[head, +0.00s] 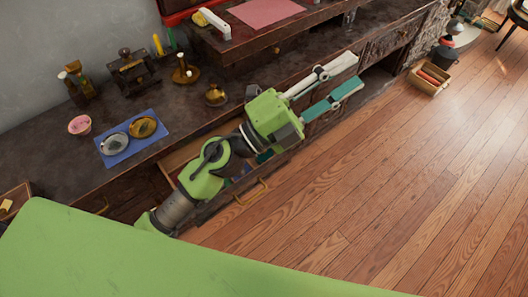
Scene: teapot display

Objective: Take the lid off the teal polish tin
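My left gripper (357,71) reaches over the cabinet front, pointing up and to the right. Its two long fingers, one pale and one teal, stand apart with a gap between them, and I see nothing held there. An open drawer (201,216) lies below my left arm. Small teal and blue items (264,156) show in the drawer, partly hidden by the arm. I cannot tell whether one of them is the teal polish tin. No lid can be made out. My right gripper is not in view.
On the dark counter a blue mat (126,158) bears a silver dish (115,143) and a golden dish (142,127). A pink bowl (80,124), bottles and a brass pot (216,95) stand nearby.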

